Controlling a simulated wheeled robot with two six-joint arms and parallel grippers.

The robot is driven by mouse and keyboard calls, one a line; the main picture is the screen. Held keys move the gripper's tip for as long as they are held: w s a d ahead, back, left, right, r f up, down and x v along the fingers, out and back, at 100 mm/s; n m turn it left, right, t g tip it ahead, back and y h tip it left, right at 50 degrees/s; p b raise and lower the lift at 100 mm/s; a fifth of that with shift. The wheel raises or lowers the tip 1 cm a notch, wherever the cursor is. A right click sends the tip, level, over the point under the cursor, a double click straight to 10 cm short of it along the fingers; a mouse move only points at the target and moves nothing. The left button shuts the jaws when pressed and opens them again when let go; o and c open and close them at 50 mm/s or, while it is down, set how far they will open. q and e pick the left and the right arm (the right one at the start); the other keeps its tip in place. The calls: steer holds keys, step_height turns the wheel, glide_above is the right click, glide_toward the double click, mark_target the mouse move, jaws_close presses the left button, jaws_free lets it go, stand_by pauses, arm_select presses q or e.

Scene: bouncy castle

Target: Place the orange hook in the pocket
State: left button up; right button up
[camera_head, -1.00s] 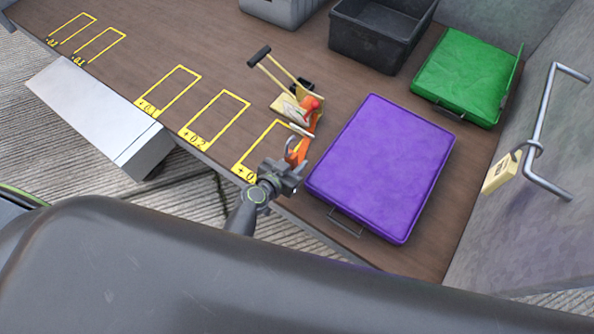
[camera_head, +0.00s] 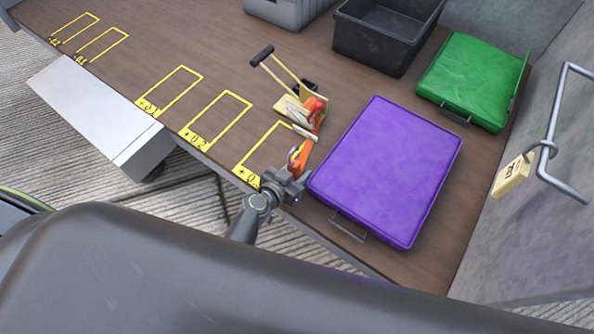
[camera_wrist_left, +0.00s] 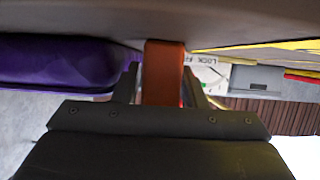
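The orange hook (camera_head: 302,158) stands at the front edge of the brown table, just left of the purple case. My left gripper (camera_head: 289,179) is at its lower end. In the left wrist view, the orange strip (camera_wrist_left: 163,70) lies between my two fingers (camera_wrist_left: 160,88), which appear closed on its sides. A yellow and white piece with a red part (camera_head: 303,108) and two black-tipped rods sits just behind the hook. I cannot tell which thing is the pocket. My right gripper is not in view.
The purple case (camera_head: 388,170) lies close to the right of the hook. A green case (camera_head: 474,80), a black bin (camera_head: 385,40) and a grey bin (camera_head: 285,8) stand farther back. A yellow padlock (camera_head: 512,175) hangs from a metal handle at right.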

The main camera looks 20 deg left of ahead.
arm_select(q)
steer(key=shift+r, duration=0.1)
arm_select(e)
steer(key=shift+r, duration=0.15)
